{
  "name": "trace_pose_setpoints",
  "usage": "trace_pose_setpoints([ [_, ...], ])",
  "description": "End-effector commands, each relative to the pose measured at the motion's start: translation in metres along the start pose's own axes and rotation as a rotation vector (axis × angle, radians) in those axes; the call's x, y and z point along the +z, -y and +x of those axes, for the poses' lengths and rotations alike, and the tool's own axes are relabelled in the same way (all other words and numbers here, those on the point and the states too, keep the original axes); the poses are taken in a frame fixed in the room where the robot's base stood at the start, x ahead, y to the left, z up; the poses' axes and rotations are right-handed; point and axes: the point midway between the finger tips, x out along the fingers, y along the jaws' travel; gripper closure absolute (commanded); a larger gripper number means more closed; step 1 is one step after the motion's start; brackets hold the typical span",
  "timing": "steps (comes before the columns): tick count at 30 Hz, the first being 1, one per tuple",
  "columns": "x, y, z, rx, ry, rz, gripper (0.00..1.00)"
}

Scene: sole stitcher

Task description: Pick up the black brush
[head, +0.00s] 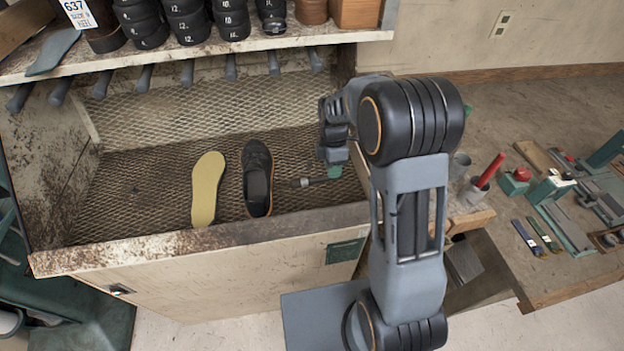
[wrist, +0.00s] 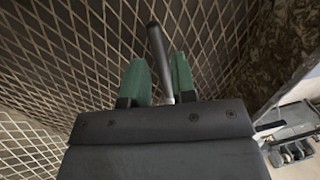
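A slim dark tool with a small grey end (head: 304,183) lies on the mesh floor of the bin, right of a black shoe; it may be the black brush, but I cannot make out bristles. My gripper (head: 334,166) is low over its right end, with green fingers. In the wrist view the two green fingers (wrist: 161,80) stand apart.
A black shoe (head: 257,178) and a yellow sole (head: 207,188) lie on the mesh. A workbench (head: 550,110) with tools stands at right.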

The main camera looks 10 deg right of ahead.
Motion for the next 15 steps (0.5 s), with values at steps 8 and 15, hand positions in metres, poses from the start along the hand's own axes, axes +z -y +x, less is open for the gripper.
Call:
trace_pose_setpoints([
  [8, 0.000, 0.000, 0.021, -0.001, 0.000, 0.000, 0.75],
  [15, 0.000, 0.000, 0.022, 0.000, 0.000, 0.000, 0.77],
])
